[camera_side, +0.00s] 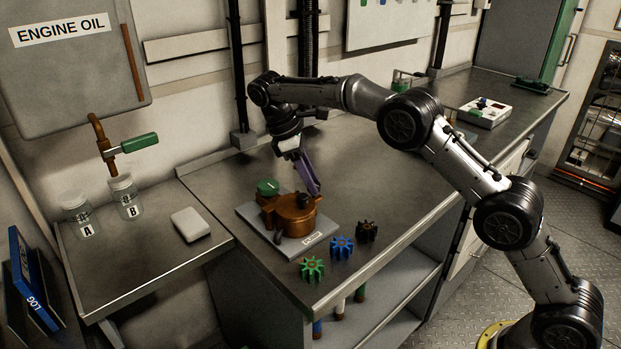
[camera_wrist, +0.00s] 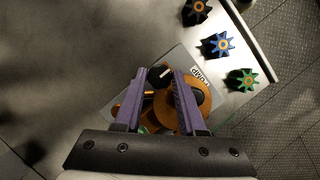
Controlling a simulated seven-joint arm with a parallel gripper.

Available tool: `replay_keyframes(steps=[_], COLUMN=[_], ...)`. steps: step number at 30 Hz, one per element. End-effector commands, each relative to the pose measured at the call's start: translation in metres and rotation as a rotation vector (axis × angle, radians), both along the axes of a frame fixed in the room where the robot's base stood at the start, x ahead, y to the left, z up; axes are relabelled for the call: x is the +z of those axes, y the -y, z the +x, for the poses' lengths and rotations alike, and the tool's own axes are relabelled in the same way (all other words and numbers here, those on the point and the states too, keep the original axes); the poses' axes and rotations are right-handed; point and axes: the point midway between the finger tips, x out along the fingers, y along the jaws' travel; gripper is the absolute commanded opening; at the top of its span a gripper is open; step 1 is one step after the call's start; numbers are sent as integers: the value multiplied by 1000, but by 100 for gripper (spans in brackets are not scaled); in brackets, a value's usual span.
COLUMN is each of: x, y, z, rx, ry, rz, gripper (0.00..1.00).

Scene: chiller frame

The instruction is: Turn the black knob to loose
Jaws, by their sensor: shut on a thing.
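The black knob (camera_wrist: 158,75) has a white mark and shows between the two purple fingers in the wrist view. It belongs to the copper-coloured housing (camera_side: 292,216), which sits on a grey base plate (camera_side: 254,219) on the metal bench. My gripper (camera_side: 318,190) points down at the right side of the housing. The housing also shows below the fingers in the wrist view (camera_wrist: 190,120).
Green (camera_side: 312,269), blue (camera_side: 342,247) and black (camera_side: 367,231) gears lie near the bench's front edge. A green round part (camera_side: 268,187) is at the housing's back left. Jars A (camera_side: 77,214) and B (camera_side: 125,196) stand on the left shelf. The bench behind the gripper is clear.

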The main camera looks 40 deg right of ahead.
Motion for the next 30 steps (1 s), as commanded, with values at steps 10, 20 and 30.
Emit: replay_keyframes(steps=[10,20,30], x=[0,3,52], y=[0,0,1], z=[0,0,-17], rx=[0,-1,0], ry=[2,2,4], rz=[1,0,1], gripper=[69,69,69])
